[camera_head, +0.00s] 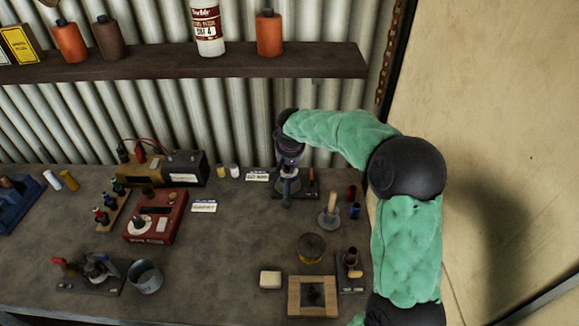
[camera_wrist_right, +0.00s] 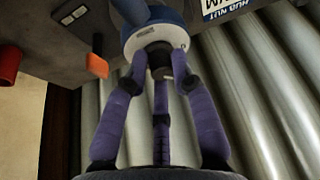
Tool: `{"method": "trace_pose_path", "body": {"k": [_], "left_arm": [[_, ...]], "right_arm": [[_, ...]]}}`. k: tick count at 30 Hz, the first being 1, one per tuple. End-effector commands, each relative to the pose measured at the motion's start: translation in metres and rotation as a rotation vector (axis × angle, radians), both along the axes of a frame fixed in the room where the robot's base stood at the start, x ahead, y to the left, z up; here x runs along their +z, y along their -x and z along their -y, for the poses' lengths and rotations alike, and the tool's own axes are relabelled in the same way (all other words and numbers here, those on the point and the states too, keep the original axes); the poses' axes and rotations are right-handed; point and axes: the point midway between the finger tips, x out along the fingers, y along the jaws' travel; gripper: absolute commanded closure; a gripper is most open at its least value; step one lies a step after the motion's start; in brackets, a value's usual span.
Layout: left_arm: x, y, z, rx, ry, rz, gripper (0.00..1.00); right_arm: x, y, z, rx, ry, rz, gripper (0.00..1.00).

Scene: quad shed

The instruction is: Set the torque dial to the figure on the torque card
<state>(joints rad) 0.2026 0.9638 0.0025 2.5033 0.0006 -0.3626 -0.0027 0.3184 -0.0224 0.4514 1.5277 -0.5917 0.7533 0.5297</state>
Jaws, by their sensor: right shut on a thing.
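My right gripper (camera_head: 289,150) reaches down at the back of the bench. In the right wrist view its purple fingers (camera_wrist_right: 161,62) are shut around a dark knob on a white-faced, blue-bodied dial unit (camera_wrist_right: 150,38). In the head view the unit's grey-blue stand (camera_head: 288,188) shows under the gripper, and the dial is mostly hidden. A white card (camera_head: 257,176) stands left of the stand; in the wrist view the card (camera_wrist_right: 222,6) shows "HUB NUT", upside down and cut off. No figure is readable. My left gripper is not in view.
The corrugated wall is close behind. The bench's middle is clear.

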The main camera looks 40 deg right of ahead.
Motion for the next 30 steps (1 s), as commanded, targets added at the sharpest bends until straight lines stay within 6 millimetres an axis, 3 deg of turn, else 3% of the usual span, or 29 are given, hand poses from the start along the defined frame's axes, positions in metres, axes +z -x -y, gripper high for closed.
{"method": "trace_pose_path", "body": {"k": [9, 25, 26, 27, 30], "left_arm": [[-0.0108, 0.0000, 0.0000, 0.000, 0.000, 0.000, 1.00], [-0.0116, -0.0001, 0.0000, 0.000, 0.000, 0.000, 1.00], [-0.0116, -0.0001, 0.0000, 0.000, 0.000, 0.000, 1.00], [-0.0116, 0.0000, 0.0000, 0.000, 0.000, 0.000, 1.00], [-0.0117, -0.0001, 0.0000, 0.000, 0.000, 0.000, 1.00]], "right_arm": [[0.0061, -0.0060, 0.0001, -0.118, 0.002, 0.023, 1.00], [0.0080, -0.0055, 0.0012, -0.141, 0.004, 0.022, 1.00], [0.0080, -0.0056, 0.0012, -0.141, 0.004, 0.022, 0.66], [0.0082, -0.0056, 0.0013, -0.141, 0.004, 0.024, 0.54], [0.0066, -0.0047, 0.0010, -0.141, 0.004, 0.019, 0.53]]}}
